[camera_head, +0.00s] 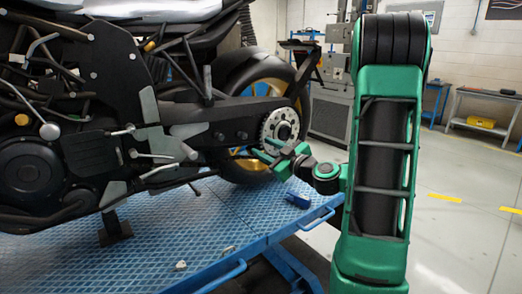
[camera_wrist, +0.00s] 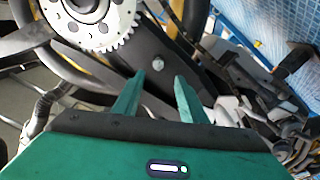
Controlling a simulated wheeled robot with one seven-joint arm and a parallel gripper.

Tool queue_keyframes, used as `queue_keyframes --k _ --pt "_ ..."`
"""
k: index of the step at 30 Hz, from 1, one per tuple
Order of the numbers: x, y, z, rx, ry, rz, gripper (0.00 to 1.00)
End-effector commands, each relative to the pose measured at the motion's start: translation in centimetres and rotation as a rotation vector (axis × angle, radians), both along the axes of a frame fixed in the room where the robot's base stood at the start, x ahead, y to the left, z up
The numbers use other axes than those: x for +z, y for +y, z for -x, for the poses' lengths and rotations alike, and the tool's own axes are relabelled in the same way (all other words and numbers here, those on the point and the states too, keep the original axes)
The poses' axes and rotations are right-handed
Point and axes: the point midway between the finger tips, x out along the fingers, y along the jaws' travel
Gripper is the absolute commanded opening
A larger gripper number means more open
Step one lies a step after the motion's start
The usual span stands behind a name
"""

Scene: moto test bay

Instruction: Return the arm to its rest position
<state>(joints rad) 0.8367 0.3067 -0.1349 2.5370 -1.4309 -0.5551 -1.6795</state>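My gripper (camera_head: 276,150) is in front of the motorcycle's rear wheel, close to the silver sprocket (camera_head: 280,124) in the head view. In the wrist view its two green fingers (camera_wrist: 159,97) stand apart with nothing between them. The sprocket (camera_wrist: 90,20) shows at the upper left of the wrist view, beyond the fingers, with the dark swingarm (camera_wrist: 140,55) and a bolt behind the gap. My green and black arm fills the right middle of the head view and hides part of the room. I cannot tell whether the fingers touch the motorcycle.
The motorcycle (camera_head: 100,80) stands on a blue ribbed lift platform (camera_head: 185,225). A blue block (camera_head: 298,200) and small grey pieces (camera_head: 181,265) lie on it. A grey machine (camera_head: 333,100) stands behind. A workbench (camera_head: 487,98) is at the far right. The floor at right is clear.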

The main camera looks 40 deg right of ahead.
Motion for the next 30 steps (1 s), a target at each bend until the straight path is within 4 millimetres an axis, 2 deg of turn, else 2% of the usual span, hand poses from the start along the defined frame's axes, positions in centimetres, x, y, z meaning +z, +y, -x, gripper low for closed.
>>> queue_keyframes --k 11,14,17,19,22,26,30 --pt "-0.1 0.5 -0.1 0.013 0.01 -0.001 0.39" --pt "-0.9 2.8 0.0 0.075 0.066 -0.005 0.39" --pt "-2.8 6.5 0.7 0.17 0.194 -0.022 0.39" --pt "-4.8 9.0 1.9 0.227 0.328 -0.043 0.39" --pt "-7.8 11.3 4.7 0.256 0.542 -0.085 0.39" --pt "-10.8 12.0 9.6 0.19 0.818 -0.161 0.39" --pt "-12.5 11.1 16.0 0.003 1.083 -0.277 0.39"
